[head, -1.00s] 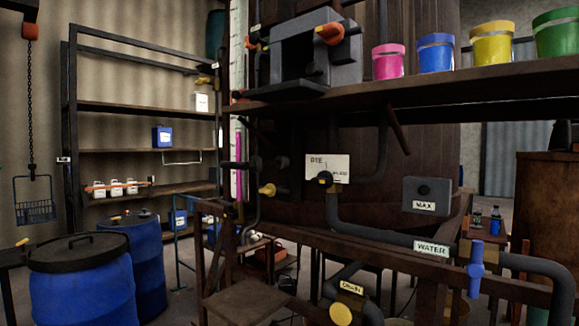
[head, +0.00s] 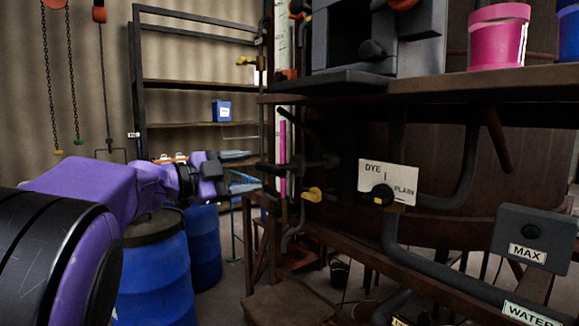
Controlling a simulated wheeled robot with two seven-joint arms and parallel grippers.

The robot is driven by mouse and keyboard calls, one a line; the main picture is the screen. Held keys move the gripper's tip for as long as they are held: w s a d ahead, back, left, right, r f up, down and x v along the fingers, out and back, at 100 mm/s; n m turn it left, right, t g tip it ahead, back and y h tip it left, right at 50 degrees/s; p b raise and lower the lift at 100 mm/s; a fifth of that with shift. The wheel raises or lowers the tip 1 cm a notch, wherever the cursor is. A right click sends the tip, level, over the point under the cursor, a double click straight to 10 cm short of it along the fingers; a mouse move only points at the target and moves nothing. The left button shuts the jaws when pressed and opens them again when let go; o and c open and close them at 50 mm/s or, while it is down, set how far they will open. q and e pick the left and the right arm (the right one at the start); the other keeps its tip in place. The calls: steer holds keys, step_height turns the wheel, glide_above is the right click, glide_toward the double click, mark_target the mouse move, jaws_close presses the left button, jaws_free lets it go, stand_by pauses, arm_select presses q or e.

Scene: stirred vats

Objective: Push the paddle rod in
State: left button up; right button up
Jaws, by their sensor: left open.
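A dark horizontal rod (head: 318,162) with a disc-like collar sticks out to the left from the dark vat side, below the shelf; it looks like the paddle rod. Its left end reaches past the upright magenta gauge tube (head: 282,150). My left gripper (head: 247,172) comes in from the left on the purple arm, at about the rod's height. Its jaws are open, nothing shows between them, and they point right toward the rod's outer end. In the picture they come close to that end; I cannot tell whether they touch. My right gripper is out of view.
A yellow-handled valve (head: 313,194) sits just below the rod. Right of it are the DYE/PLAIN plate (head: 388,182) and MAX box (head: 534,240). A shelf with a pink bucket (head: 497,38) overhangs above. Blue barrels (head: 155,275) stand below my left arm.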

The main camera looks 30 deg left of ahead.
arm_select(q)
steer(key=p+x, duration=0.3)
steer(key=x, duration=0.7)
steer(key=shift+p, duration=0.3)
